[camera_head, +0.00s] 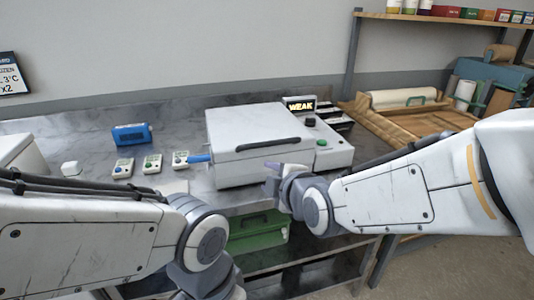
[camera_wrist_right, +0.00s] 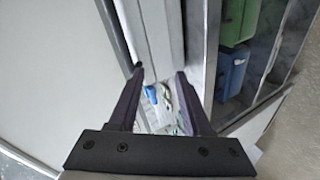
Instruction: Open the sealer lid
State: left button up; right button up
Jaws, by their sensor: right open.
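The sealer (camera_head: 262,146) is a pale box on the counter, with its lid (camera_head: 255,125) down flat. A dark bar handle (camera_head: 268,144) runs along the lid's front edge. My right gripper (camera_head: 272,170) is in front of the sealer, just below the handle. In the right wrist view my right gripper (camera_wrist_right: 158,72) is open with nothing between its fingers; a dark bar, likely the handle (camera_wrist_right: 114,35), runs by the left finger. I cannot tell whether they touch. My left arm crosses the lower left, but its gripper is out of frame.
A lit display (camera_head: 300,106) reading "WEAK" stands behind the sealer's right side, near a green button (camera_head: 322,142). Left are a blue box (camera_head: 131,135) and small cards (camera_head: 152,163).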

aim_at(270, 145)
pick_arm(q)
notch_tip(270, 145, up, 4)
jog(key=p, duration=0.5)
jog(key=shift+r, duration=0.1)
pick_arm(e)
jog(key=w+t, duration=0.1)
jog(key=w, duration=0.3)
jog(key=w+n+t, duration=0.1)
jog(key=w, duration=0.3)
jog(key=w+n+t, duration=0.1)
jog(key=w, duration=0.4)
jog(key=shift+d+r+h, duration=0.15)
jog(key=shift+r+h, duration=0.25)
grip_shut()
